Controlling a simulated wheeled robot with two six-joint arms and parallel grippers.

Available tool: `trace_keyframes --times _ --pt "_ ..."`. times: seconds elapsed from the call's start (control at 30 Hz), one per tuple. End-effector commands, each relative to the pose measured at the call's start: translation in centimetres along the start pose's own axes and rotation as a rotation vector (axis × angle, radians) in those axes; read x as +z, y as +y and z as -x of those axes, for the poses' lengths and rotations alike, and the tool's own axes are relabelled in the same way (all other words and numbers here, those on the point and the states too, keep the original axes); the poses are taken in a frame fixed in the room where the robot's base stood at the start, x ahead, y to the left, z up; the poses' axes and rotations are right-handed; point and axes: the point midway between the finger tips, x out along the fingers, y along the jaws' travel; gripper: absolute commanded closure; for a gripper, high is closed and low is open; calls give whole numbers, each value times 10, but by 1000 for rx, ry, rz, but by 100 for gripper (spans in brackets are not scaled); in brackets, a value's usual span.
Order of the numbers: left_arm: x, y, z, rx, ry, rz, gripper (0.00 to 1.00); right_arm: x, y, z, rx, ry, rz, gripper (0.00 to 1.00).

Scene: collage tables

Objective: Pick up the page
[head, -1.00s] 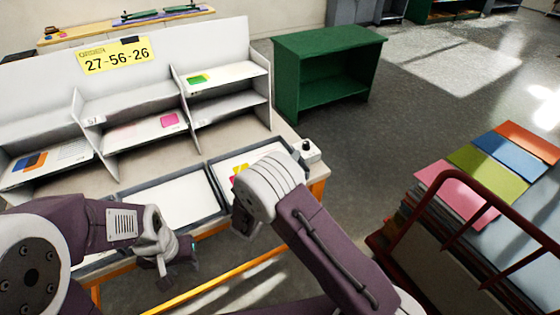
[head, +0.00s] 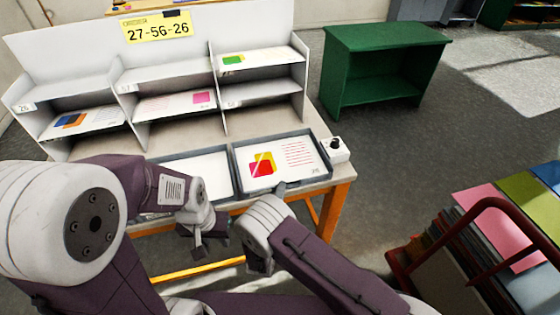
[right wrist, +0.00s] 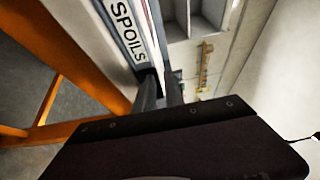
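A white page (head: 283,161) with a red and yellow print and pink lines lies in the right-hand dark-framed tray (head: 327,170) at the table's front. My right arm is in front of this tray. Its gripper (head: 281,188) is mostly hidden behind my own wrist, with only a small grey tip showing at the tray's front edge. In the right wrist view a tray front labelled SPOILS (right wrist: 128,30) is close, and no page is clearly seen in the grip. My left gripper (head: 205,234) hangs in front of the left tray, with its finger gap unclear.
The left tray (head: 232,185) holds a plain white sheet. A sorting rack (head: 150,77) behind holds printed pages with blue-orange, pink and green marks. A small white box with a black knob (head: 335,150) sits at the table's right corner. A red-railed cart (head: 470,225) stands at the right.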

Motion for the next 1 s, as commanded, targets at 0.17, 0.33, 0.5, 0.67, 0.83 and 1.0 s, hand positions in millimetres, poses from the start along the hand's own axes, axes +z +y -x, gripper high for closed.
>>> trace_keyframes --times 0.17,0.33,0.5,0.67,0.83,1.0 --pt "0 0 0 0 0 0 64 0 0 -11 1 1 1 86" --pt "0 0 -1 0 0 0 64 -2 2 -34 -2 4 -2 86" --pt "0 0 -2 0 0 0 64 -2 2 -60 -1 2 -2 86" --pt "0 0 -2 0 0 0 64 -1 2 -63 0 0 1 86" --pt "0 0 -2 0 0 0 64 -1 2 -63 0 0 0 100" --pt "0 0 -2 0 0 0 64 -1 2 -62 0 0 0 100"
